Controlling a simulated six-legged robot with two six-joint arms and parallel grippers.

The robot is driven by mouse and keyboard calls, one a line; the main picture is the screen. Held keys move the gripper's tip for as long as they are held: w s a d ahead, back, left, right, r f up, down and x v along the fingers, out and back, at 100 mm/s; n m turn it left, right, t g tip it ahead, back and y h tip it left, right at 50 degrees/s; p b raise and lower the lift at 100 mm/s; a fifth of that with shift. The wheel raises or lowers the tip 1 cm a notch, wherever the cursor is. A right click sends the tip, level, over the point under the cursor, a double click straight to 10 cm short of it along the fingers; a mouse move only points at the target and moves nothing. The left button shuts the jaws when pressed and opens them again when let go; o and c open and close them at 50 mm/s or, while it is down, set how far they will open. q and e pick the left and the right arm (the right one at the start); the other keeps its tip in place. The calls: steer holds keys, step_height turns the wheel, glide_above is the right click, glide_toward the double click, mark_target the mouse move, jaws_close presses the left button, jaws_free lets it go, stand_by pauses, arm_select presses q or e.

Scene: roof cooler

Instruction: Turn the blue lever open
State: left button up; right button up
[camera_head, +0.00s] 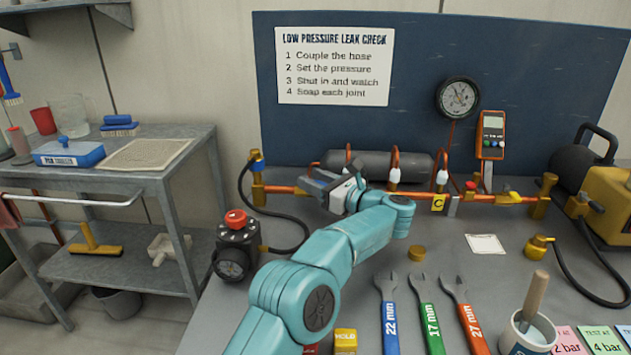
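A small blue lever (256,156) sits on top of the brass valve (258,185) at the left end of the copper pipe. My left gripper (311,185) is at the pipe, to the right of this valve and apart from the blue lever in the picture. Its fingers point left and cover part of the pipe. They are small and seen from behind, so I cannot tell whether they are apart or closed, or whether they touch anything. My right gripper is not in view.
A black hose (285,217) runs from the valve to a black regulator with a red knob (236,218). A grey cylinder (375,164) lies behind the pipe. Wrenches (428,312) and a white pot (528,335) are at the front. A yellow machine (609,195) stands right.

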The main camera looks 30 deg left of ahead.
arm_select(q)
steer(key=d, duration=0.5)
steer(key=s+d, duration=0.1)
steer(key=d, duration=0.4)
steer(key=s+d, duration=0.1)
steer(key=d, duration=0.5)
steer(key=shift+d+p, duration=0.1)
steer(key=shift+p, duration=0.25)
